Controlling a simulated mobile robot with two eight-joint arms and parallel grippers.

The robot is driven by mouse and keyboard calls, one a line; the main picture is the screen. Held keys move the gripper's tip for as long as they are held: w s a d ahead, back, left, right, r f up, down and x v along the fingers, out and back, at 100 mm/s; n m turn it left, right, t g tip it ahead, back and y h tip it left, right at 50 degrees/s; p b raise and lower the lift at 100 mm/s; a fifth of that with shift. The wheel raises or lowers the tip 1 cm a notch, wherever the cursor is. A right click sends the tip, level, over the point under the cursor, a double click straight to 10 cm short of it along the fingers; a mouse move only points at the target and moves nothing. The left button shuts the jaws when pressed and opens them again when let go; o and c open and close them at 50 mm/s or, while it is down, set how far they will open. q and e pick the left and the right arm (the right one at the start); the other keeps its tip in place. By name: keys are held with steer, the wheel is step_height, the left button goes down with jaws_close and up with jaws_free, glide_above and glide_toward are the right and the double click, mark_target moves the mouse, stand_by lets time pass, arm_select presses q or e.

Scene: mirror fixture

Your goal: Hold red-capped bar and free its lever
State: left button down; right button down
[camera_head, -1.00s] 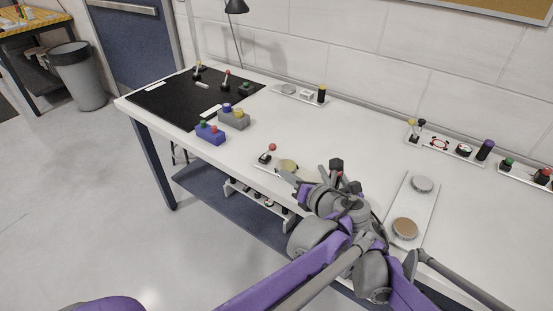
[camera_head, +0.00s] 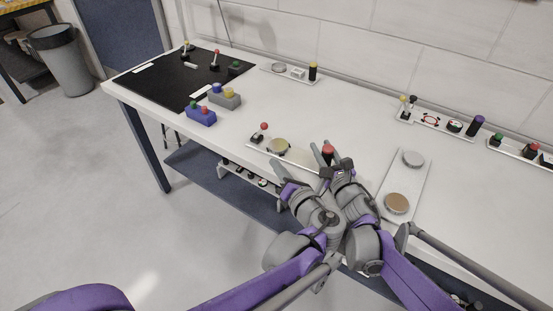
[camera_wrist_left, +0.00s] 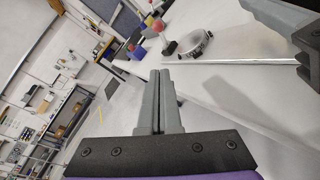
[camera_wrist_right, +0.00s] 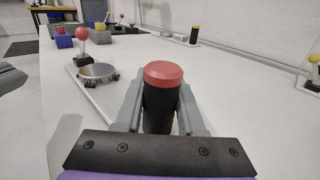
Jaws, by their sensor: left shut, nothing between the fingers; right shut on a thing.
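The red-capped bar is a dark upright cylinder with a red top (camera_head: 327,150), at the right end of a white plate (camera_head: 300,156). My right gripper (camera_head: 330,161) is shut on it; in the right wrist view the bar (camera_wrist_right: 160,104) stands between the fingers. The lever, with a red ball knob (camera_head: 264,126), is at the plate's left end. It also shows in the right wrist view (camera_wrist_right: 82,34) and the left wrist view (camera_wrist_left: 158,26). My left gripper (camera_head: 277,168) is shut and empty in front of the plate, apart from the lever.
A round dial (camera_head: 279,146) sits between lever and bar. A white plate with two discs (camera_head: 405,185) lies right of my right gripper. Blue (camera_head: 201,117) and grey (camera_head: 224,97) button boxes stand further left. The two wrists are close together. The table's middle is clear.

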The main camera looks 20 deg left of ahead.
arm_select(q)
glide_toward(261, 130)
steer(key=a+f, duration=0.2)
steer(key=shift+a+f, duration=0.25)
steer(key=shift+a, duration=0.05)
steer(key=w, duration=0.1)
steer(key=w+r, duration=0.1)
steer(key=w, duration=0.1)
steer(key=shift+w+a+r, duration=0.1)
steer(key=shift+a+r, duration=0.05)
steer(key=shift+a, duration=0.15)
steer(key=shift+w+r, duration=0.2)
steer(key=shift+w, duration=0.15)
